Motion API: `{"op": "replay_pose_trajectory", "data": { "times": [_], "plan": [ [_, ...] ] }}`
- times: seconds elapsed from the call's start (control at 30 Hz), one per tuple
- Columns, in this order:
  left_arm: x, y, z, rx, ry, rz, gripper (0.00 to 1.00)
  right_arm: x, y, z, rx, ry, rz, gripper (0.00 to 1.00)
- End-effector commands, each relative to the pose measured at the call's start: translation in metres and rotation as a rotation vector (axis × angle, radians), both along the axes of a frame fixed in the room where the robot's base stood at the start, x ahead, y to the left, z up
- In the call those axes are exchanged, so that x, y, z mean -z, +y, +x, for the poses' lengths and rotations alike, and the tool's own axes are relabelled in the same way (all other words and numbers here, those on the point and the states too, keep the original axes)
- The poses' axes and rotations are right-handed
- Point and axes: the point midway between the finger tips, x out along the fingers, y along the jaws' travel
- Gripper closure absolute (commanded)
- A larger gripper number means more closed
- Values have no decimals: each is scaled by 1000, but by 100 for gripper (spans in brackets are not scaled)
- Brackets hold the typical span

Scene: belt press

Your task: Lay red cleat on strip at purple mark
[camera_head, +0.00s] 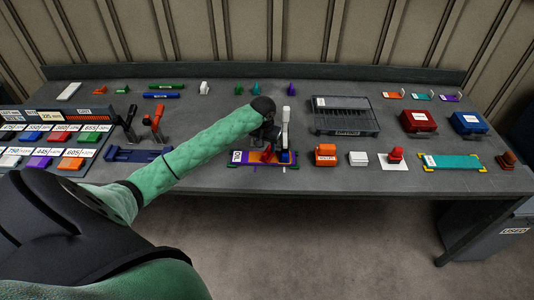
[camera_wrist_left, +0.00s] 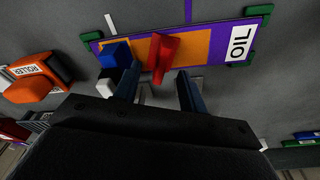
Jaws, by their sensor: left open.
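A purple board (camera_wrist_left: 212,43) with green corners and an OIL label bears an orange strip (camera_wrist_left: 190,47). The red cleat (camera_wrist_left: 163,50) stands on the strip, slightly tilted in the left wrist view; it also shows in the head view (camera_head: 268,156). A blue block (camera_wrist_left: 115,52) is beside it on the strip. My left gripper (camera_wrist_left: 155,77) is open, its two dark fingers apart on either side of the red cleat's near end, with visible gaps. In the head view my left gripper (camera_head: 268,138) is over the board and partly hides it. I cannot make out a purple mark on the strip.
Behind are a wire tray (camera_head: 345,115) and a red box (camera_head: 417,121). The table's front edge is close.

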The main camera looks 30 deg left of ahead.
Motion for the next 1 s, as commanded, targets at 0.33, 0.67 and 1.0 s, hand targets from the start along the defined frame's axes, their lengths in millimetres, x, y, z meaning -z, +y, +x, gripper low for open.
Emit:
{"op": "replay_pose_trajectory", "data": {
  "times": [0.33,0.67,1.0],
  "plan": [
    [32,4,9,-1,3,-1,58,-31,-1,-6,0,3,0,56],
    [48,5,11,0,1,0,58,-34,1,-6,1,3,1,56],
    [48,5,11,0,2,0,100,-34,0,-6,1,3,0,56]
  ]
}}
